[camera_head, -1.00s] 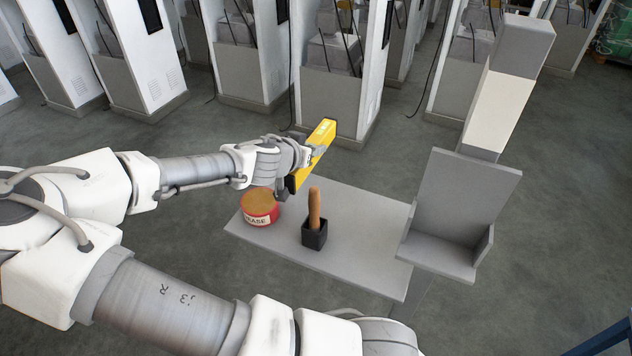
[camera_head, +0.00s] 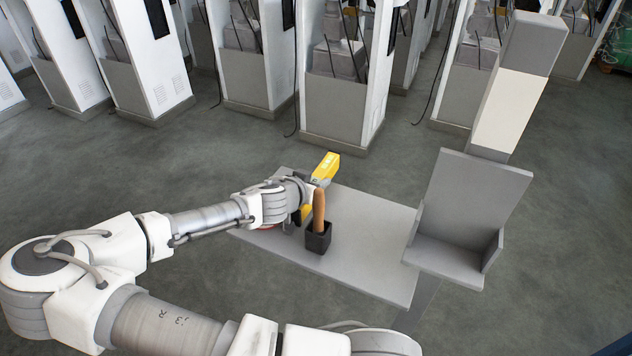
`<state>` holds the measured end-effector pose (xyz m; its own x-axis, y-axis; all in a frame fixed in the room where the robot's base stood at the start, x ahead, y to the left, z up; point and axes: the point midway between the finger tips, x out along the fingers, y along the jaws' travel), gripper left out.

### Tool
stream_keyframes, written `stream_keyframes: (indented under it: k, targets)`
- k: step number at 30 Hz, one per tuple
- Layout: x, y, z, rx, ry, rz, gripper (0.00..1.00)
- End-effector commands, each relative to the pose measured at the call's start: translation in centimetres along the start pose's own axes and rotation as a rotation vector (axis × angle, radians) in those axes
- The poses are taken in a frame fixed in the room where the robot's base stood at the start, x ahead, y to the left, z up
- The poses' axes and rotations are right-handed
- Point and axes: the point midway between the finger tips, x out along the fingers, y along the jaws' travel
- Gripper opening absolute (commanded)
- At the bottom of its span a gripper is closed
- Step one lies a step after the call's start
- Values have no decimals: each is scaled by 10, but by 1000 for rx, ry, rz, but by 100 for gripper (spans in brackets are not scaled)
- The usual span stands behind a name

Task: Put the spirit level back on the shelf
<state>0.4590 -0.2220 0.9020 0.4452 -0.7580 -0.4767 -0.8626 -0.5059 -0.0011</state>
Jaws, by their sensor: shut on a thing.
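The yellow spirit level (camera_head: 326,166) is in my gripper (camera_head: 302,200), which is shut on it. It is tilted, with its upper end showing beyond the gripper and a lower part partly hidden behind the gripper and a wooden handle. The level is low over the left part of a flat grey shelf board (camera_head: 368,232). I cannot tell whether it touches the board.
The wooden handle (camera_head: 319,208) stands in a black square cup (camera_head: 318,240) close to the right of my gripper. A red tin (camera_head: 267,227) is almost hidden behind my arm. A grey bracket seat (camera_head: 452,258) stands at the board's right end. The board's right half is clear.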

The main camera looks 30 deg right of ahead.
Motion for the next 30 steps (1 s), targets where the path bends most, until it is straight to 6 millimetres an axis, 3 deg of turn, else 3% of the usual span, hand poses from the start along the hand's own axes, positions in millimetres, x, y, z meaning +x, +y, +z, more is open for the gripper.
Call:
stream_keyframes:
  k: [5, 6, 10, 22, 30]
  targets:
    - [0, 0, 2, -1, -3, 0, 0]
    - [0, 0, 2, -2, -4, 0, 47]
    - [0, 0, 2, -1, -4, 0, 71]
    - [-6, -1, 1, 0, -2, -2, 72]
    - [-48, -2, 0, 2, -3, -5, 72]
